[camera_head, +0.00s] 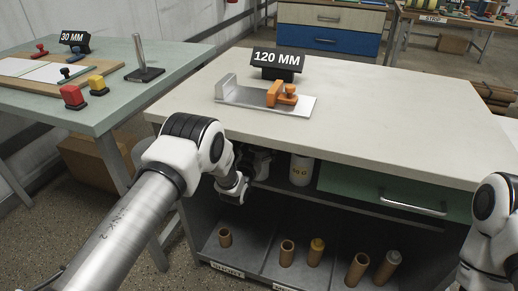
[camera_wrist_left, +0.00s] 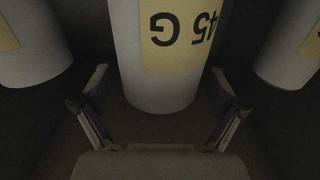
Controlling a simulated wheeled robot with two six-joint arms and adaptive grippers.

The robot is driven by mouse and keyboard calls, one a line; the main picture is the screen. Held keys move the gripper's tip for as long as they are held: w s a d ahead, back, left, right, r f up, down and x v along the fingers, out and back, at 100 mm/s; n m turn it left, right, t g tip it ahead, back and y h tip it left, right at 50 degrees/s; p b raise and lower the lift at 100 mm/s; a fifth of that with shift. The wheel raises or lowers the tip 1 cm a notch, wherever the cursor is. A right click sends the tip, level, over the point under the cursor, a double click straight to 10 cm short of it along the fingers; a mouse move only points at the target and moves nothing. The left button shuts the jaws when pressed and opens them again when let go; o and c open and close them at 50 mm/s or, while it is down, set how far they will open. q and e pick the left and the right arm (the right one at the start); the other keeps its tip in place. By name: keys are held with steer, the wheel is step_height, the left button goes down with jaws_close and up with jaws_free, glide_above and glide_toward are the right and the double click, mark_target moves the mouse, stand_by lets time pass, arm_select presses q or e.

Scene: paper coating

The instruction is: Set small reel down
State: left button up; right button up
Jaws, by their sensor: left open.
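A white reel (camera_wrist_left: 160,85) with a yellow label reading "45 G", upside down, stands between the spread fingers of my left gripper (camera_head: 250,163) in the left wrist view. The fingers are open, with dark gaps between them and the reel's lower part. In the head view this gripper is at the shelf under the front edge of the workbench, and its fingertips are hidden in shadow. Another white reel (camera_head: 301,170) with a yellow label stands on that shelf to the gripper's right. My right gripper is out of view; only part of its arm shows.
More white reels flank the middle one, at left (camera_wrist_left: 30,45) and right (camera_wrist_left: 292,50). The workbench top (camera_head: 400,120) overhangs the shelf; a metal fixture with an orange clamp (camera_head: 285,95) sits on it. Several brown rolls (camera_head: 287,252) stand in the lower bins. A green drawer (camera_head: 400,190) is at right.

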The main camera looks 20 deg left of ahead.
arm_select(q)
steer(key=shift+r, duration=0.2)
steer(key=s+p, duration=0.2)
steer(key=s, duration=1)
steer(key=s+a+f+g, duration=0.1)
steer(key=s+f+g, duration=0.6)
steer(key=s, duration=0.4)
steer(key=s+a+f+g, duration=0.1)
steer(key=s+f+g, duration=0.3)
steer(key=s+f, duration=0.7)
steer(key=s+g, duration=0.7)
steer(key=s, duration=1.2)
steer(key=shift+d+r+n, duration=0.3)
steer(key=shift+n, duration=0.1)
steer(key=shift+y, duration=0.3)
